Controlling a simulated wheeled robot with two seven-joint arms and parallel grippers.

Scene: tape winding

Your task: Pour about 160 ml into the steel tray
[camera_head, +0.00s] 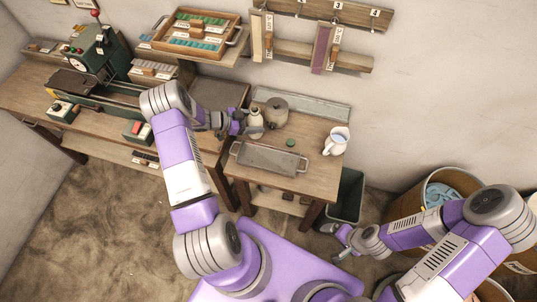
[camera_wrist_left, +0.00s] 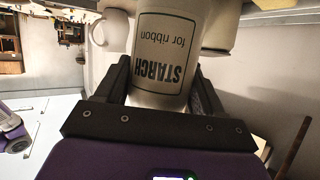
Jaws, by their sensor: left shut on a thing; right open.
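The steel tray (camera_head: 268,158) lies on the right-hand wooden table, with a handle at each end. My left gripper (camera_head: 240,127) is at the tray's back left, shut on a pale bottle (camera_head: 256,121). In the left wrist view the bottle (camera_wrist_left: 168,55) fills the space between the fingers, and its label reads "STARCH for ribbon", upside down in that picture. The bottle looks about upright in the head view; its base is partly hidden. My right gripper (camera_head: 341,233) is open and empty, low in front of the table near a dark bin.
A white jug (camera_head: 336,141) with bluish contents stands right of the tray. A green bin (camera_head: 347,196) stands beside the table. A machine (camera_head: 100,60) occupies the left bench.

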